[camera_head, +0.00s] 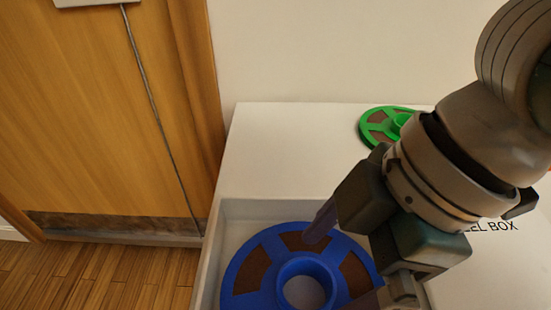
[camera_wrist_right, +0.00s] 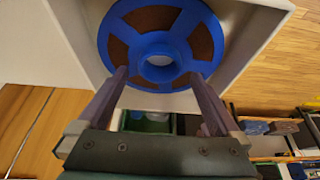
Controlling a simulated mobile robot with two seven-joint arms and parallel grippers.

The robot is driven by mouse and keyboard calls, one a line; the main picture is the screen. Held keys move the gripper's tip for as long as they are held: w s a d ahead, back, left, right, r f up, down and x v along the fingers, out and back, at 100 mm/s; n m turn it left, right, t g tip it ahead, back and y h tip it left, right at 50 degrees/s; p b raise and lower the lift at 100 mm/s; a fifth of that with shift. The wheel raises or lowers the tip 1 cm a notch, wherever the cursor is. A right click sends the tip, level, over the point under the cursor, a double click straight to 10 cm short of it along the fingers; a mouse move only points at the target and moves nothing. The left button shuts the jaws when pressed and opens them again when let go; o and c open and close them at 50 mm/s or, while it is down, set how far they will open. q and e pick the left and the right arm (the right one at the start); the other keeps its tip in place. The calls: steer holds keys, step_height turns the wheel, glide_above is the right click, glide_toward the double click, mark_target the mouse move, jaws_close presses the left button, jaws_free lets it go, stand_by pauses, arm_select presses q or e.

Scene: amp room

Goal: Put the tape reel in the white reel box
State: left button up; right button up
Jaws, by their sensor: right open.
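A blue tape reel (camera_head: 243,285) with brown sections and an open centre hub lies flat inside the walls of the white reel box (camera_head: 211,262), in the front of the head view. The reel also shows in the right wrist view (camera_wrist_right: 160,20), with the white box (camera_wrist_right: 262,30) around it. My right gripper (camera_head: 345,262) is open over the reel. In the wrist view its fingertips (camera_wrist_right: 160,76) appear on either side of the hub, with nothing between them. I cannot tell whether they touch the reel. My left gripper is not in view.
A green reel (camera_head: 380,126) lies on the white tabletop (camera_head: 290,150) at the back. Lettering (camera_head: 490,226) ending in "BOX" is partly hidden by my right arm. A wooden door (camera_head: 100,120) stands left of the table. The tabletop's back left is clear.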

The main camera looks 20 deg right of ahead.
steer(key=w+p+v, duration=0.1)
steer(key=p+v, duration=0.2)
steer(key=v, duration=0.7)
steer(key=s+a+f+m+t, duration=0.1)
steer(key=a+f+m+t, duration=0.15)
steer(key=a+m, duration=0.2)
steer(key=s+d+f+m+h, duration=0.1)
steer(key=s+d+m, duration=0.1)
steer(key=d, duration=0.1)
steer(key=s+d+f+m+h, duration=0.1)
steer(key=s+d+f+m, duration=0.1)
steer(key=d+m, duration=0.1)
steer(key=s+d+f+m+h, duration=0.1)
steer(key=s+d+m+h, duration=0.1)
steer(key=d+m, duration=0.1)
steer(key=shift+s+d+f, duration=0.3)
steer(key=shift+d, duration=0.25)
